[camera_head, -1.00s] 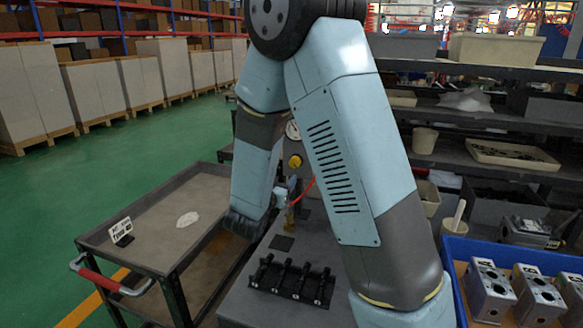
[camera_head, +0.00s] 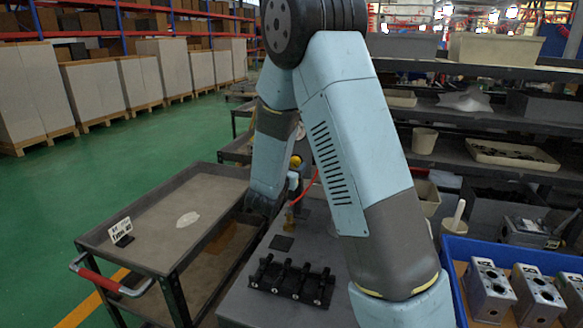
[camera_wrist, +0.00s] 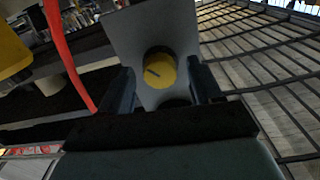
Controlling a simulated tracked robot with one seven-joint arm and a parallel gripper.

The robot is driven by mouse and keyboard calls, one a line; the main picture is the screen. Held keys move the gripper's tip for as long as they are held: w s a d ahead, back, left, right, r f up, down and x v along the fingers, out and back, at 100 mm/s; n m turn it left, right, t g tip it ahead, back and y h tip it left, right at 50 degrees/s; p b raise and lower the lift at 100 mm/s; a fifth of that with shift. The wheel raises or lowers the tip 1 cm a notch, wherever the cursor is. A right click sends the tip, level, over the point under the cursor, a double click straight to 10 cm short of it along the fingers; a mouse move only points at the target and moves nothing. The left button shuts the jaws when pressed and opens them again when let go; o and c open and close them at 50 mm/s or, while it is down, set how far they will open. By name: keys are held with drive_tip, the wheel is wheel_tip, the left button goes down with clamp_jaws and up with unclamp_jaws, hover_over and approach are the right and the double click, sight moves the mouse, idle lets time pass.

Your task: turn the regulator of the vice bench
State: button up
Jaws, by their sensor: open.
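In the wrist view a round yellow knob (camera_wrist: 160,70) with a dark mark on its face sits on a grey plate (camera_wrist: 128,32). My gripper (camera_wrist: 162,88) is open, with one dark finger on each side of the knob; I cannot tell whether they touch it. In the head view a yellow regulator part (camera_head: 295,162) stands at the far end of the bench (camera_head: 245,305), partly hidden by my arm. I cannot tell whether it is the same knob. My fingertips are not clear in the head view.
A red hose (camera_wrist: 68,55) runs left of my gripper, beside a larger yellow part (camera_wrist: 12,50). A black rack (camera_head: 291,281) lies on the bench. A cart (camera_head: 150,215) stands left; a blue bin (camera_head: 455,285) with valve blocks (camera_head: 489,291) is at right.

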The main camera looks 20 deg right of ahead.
drive_tip(key=c, duration=1)
drive_tip(key=shift+c, duration=0.2)
drive_tip(key=shift+n, duration=0.4)
drive_tip(key=o, duration=1)
drive_tip(key=shift+o, duration=0.2)
drive_tip(key=v, duration=1.3)
drive_tip(key=shift+s+a, duration=0.25)
drive_tip(key=shift+s, duration=0.1)
drive_tip(key=shift+w, duration=0.1)
